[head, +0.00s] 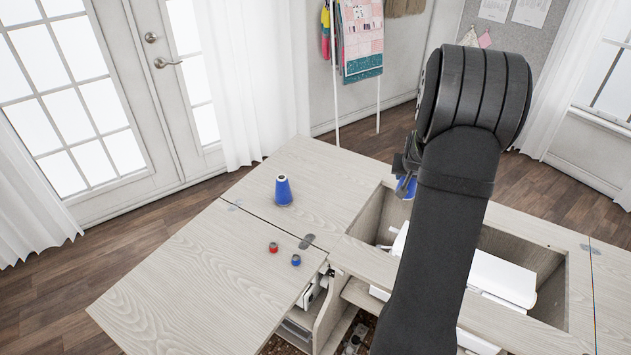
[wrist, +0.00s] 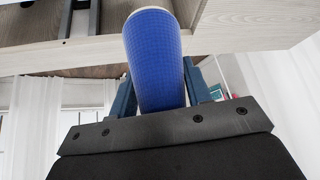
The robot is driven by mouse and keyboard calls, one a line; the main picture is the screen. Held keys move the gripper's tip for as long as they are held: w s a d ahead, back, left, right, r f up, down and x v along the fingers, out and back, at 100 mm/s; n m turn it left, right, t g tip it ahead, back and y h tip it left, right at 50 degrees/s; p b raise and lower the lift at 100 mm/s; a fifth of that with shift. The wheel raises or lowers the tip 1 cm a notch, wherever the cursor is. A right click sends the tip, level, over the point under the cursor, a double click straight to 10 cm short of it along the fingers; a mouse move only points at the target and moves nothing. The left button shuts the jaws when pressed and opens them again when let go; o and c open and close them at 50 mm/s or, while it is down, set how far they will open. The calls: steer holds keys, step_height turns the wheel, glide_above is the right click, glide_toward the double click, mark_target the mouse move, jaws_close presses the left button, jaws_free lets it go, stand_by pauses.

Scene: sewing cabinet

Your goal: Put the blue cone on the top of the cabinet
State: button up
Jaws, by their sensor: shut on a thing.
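My gripper (head: 404,168) is shut on a blue cone of thread (head: 405,188). In the head view the arm hides most of this cone. In the wrist view the blue cone (wrist: 155,60) sits between the two dark fingers (wrist: 158,90), with a pale rim at its end. It is held above the cabinet by the open well; the exact gap cannot be told. A second blue cone (head: 283,191) stands upright on the cabinet top (head: 310,180), left of my gripper. Part of the cabinet (wrist: 245,30) also shows in the wrist view.
A small red spool (head: 273,247) and a small blue spool (head: 296,261) stand on the left leaf (head: 190,290). A white sewing machine (head: 495,275) lies in the open well behind my arm. The left leaf is mostly clear.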

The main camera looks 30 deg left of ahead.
steer(key=s+a+n+y, duration=0.1)
steer(key=s+a+n, duration=0.2)
steer(key=s+a, duration=0.6)
steer(key=shift+g, duration=0.4)
steer(key=shift+w+a+f, duration=0.1)
steer(key=shift+a+f, duration=1.7)
steer(key=shift+a, duration=0.55)
steer(key=shift+w+a+f, duration=0.1)
steer(key=shift+a+f, duration=1.75)
steer(key=shift+a, duration=0.45)
steer(key=shift+a+f, duration=1.8)
steer(key=shift+a, duration=0.55)
steer(key=shift+f, duration=0.15)
steer(key=o, duration=1)
steer(key=shift+r, duration=0.2)
steer(key=v, duration=1.2)
steer(key=shift+d, duration=0.2)
